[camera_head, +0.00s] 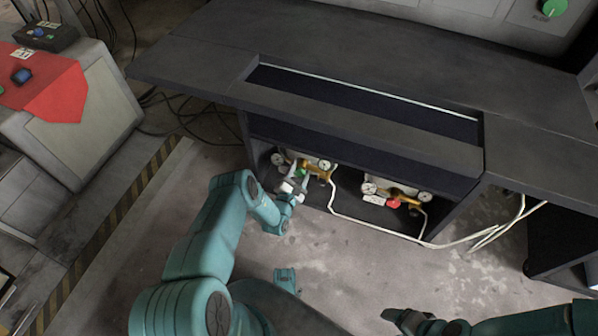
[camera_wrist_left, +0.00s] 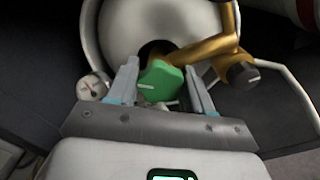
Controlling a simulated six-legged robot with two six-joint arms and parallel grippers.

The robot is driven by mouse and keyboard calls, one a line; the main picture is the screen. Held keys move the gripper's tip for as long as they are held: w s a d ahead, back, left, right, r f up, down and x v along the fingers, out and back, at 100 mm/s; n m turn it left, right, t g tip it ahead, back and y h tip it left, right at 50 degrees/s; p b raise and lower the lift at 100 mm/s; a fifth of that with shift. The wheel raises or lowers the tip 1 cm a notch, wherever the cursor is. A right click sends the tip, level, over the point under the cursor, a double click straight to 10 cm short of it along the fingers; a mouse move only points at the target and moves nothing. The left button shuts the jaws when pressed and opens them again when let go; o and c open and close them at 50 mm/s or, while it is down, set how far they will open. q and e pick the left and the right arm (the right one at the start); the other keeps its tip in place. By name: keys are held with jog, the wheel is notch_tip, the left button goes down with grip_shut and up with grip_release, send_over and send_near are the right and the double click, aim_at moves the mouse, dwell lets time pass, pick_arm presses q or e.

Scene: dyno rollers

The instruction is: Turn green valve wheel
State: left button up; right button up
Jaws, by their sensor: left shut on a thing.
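The green valve wheel (camera_wrist_left: 160,82) sits on a brass fitting (camera_wrist_left: 205,48) in the left wrist view. My left gripper (camera_wrist_left: 162,84) has one finger on each side of the wheel and is shut on it. In the head view the green wheel (camera_head: 302,173) shows as a small patch beside my left gripper (camera_head: 298,178), low in the dark cabinet's opening. My right gripper (camera_head: 402,318) shows at the bottom right, away from the valves; its jaw state is unclear.
A second brass valve with a red wheel (camera_head: 393,203) stands to the right in the same cabinet (camera_head: 462,205). Gauges (camera_head: 369,188) flank the fittings. A white hose (camera_head: 375,232) runs along the front. The dark tabletop (camera_head: 200,75) overhangs the opening. The floor in front is clear.

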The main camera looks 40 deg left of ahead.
pick_arm(q)
jog(key=m, duration=0.5)
jog(key=shift+m, duration=0.3)
jog(key=m, duration=0.5)
jog(key=shift+p, duration=0.4)
jog(key=o, duration=1)
jog(key=shift+o, duration=0.2)
jog(key=shift+s, duration=0.1)
